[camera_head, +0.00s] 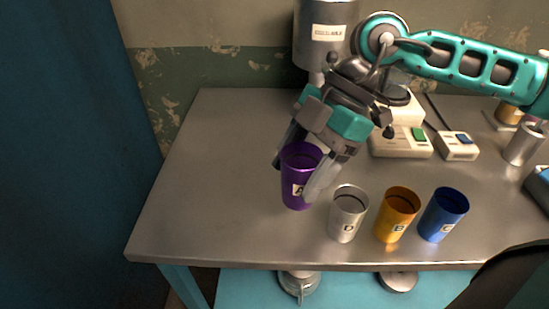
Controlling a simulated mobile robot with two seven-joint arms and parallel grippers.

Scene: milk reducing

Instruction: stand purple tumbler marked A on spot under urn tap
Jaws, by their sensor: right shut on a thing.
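The purple tumbler (292,188) marked A is upright, between the fingers of my right gripper (305,172). The gripper is shut on it near its upper part. I cannot tell whether its base touches the table. The metal urn (316,45) stands at the back of the table, behind the gripper. Its tap and the spot under it are mostly hidden by my gripper and wrist. My left gripper is not in view.
Close by on the right stand a silver tumbler (346,215) marked D, an orange tumbler (396,216) and a blue tumbler (442,217). A white device (400,143) with a green switch sits behind them. The left of the metal table (205,190) is clear.

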